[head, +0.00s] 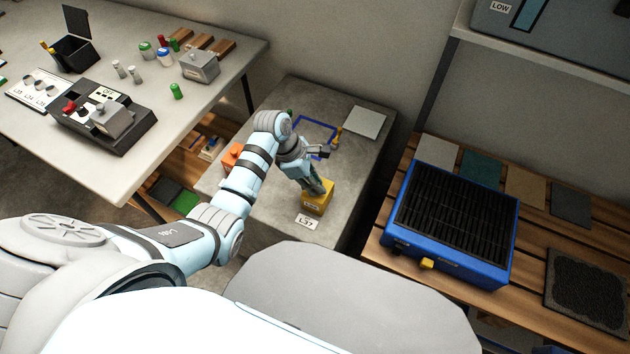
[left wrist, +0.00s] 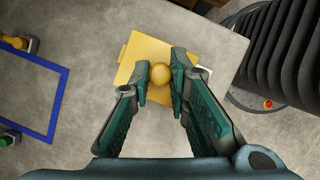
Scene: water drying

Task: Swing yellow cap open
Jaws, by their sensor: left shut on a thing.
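The yellow cap (left wrist: 132,52) shows from above in the left wrist view as a yellow square lid with a round yellow knob (left wrist: 160,75). In the head view it tops a small yellow box (head: 318,201) on the grey concrete block. My left gripper (left wrist: 161,83) has its two green-padded fingers on either side of the knob, shut on it. In the head view the left gripper (head: 318,188) is over the box and partly covers its top. The lid looks flat on the box. My right gripper is not in view.
The block (head: 270,215) also bears a blue square outline (head: 318,127), an orange box (head: 232,155), a pale plate (head: 365,122) and a label L37 (head: 306,221). A blue grilled unit (head: 450,262) stands on the wooden bench at right. A grey table (head: 145,165) with small items is at left.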

